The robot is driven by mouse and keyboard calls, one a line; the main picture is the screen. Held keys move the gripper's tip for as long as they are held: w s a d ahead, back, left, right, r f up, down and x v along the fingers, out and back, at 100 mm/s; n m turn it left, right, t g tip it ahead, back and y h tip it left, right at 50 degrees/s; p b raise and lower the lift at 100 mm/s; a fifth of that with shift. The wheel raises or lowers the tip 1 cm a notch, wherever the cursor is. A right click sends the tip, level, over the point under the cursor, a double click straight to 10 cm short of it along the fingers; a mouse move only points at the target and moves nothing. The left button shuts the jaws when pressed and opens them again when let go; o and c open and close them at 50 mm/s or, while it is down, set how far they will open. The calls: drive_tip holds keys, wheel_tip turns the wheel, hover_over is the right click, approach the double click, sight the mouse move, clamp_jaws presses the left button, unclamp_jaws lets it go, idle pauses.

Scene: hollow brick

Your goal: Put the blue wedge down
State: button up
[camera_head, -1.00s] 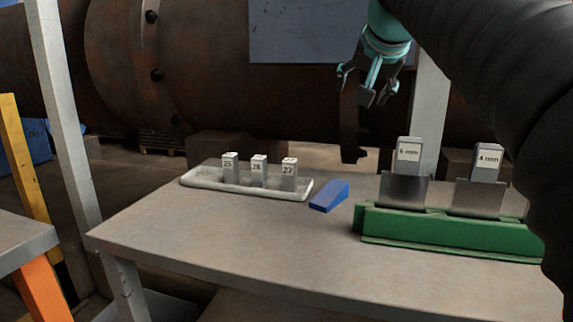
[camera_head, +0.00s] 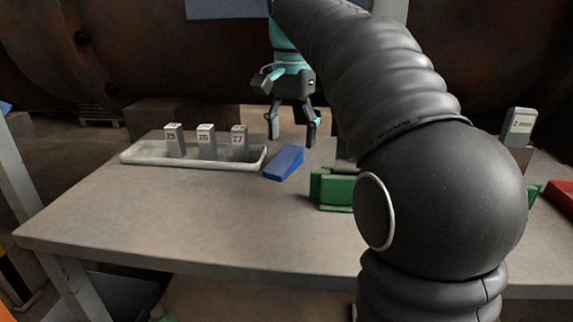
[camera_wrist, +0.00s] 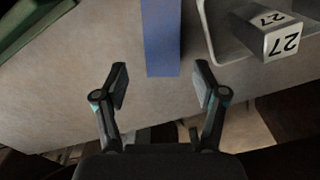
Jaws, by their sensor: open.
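The blue wedge (camera_head: 284,163) lies on the table between the pale tray and the green rack. In the wrist view the wedge (camera_wrist: 161,38) extends from the top edge down to just beyond and between the fingertips. My gripper (camera_head: 292,138) is open and empty, fingers pointing down, behind the wedge in the head view. In the wrist view both fingers (camera_wrist: 161,82) are spread wide, one to each side of the wedge's line, and I see no contact.
A pale tray (camera_head: 190,163) holding blocks marked 25, 26 and 27 stands left of the wedge. A green rack (camera_head: 333,188) stands to the right, largely hidden by my arm. A red object (camera_head: 560,195) shows at the right edge. The table's front (camera_head: 190,215) is clear.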

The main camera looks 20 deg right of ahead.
sight(289, 152)
drive_tip(key=shift+a+f+b, duration=0.2)
drive_tip(key=shift+f+b, duration=0.1)
drive_tip(key=shift+f, duration=1.5)
clamp_jaws()
drive_tip(key=shift+r, duration=0.15)
wheel_tip(289, 152, up, 7)
drive_tip(key=shift+r+p, duration=0.1)
drive_tip(key=shift+p, duration=1.05)
wheel_tip(289, 152, up, 2)
drive_tip(key=shift+r, duration=0.2)
